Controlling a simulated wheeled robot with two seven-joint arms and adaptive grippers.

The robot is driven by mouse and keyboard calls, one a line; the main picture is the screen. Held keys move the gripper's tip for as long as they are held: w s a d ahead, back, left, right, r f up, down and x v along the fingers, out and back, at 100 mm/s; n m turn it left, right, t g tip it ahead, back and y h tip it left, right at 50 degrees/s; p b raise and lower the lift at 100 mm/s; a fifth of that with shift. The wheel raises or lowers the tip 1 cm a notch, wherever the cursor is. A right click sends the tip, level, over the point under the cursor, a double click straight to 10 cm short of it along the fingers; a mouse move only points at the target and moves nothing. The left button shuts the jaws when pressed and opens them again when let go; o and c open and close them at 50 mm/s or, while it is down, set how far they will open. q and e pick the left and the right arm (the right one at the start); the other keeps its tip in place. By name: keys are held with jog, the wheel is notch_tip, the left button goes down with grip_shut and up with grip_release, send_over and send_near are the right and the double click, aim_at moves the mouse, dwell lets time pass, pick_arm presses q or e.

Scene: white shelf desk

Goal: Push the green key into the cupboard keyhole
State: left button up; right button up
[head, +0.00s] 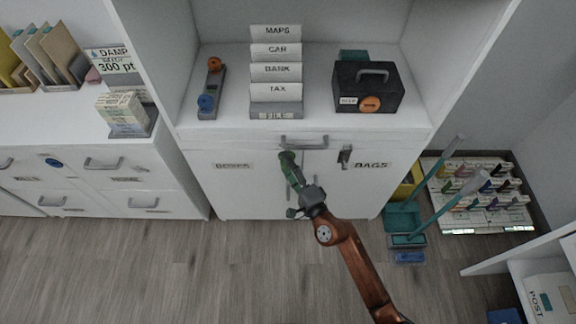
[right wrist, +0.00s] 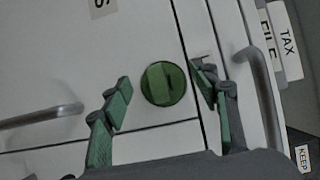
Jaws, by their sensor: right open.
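The green key (right wrist: 163,83) shows in the right wrist view as a round green head with a raised grip bar. It is at the upper part of the left cupboard door (right wrist: 110,60), beside the seam between the doors. The keyhole is hidden behind it, and I cannot tell how deep the key sits. My right gripper (right wrist: 160,80) is open, with one green finger on each side of the key head and a visible gap at both. In the head view my right gripper (head: 291,166) is in front of the cupboard, below the drawer handle. My left gripper is not in view.
The shelf above holds a file rack (head: 276,113) and a black box (head: 368,87). The floor in front is clear.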

jog(key=p+v, duration=0.2)
jog(key=v, duration=0.4)
dwell(0.6)
jog(key=v, duration=1.2)
jog(key=shift+a, duration=0.1)
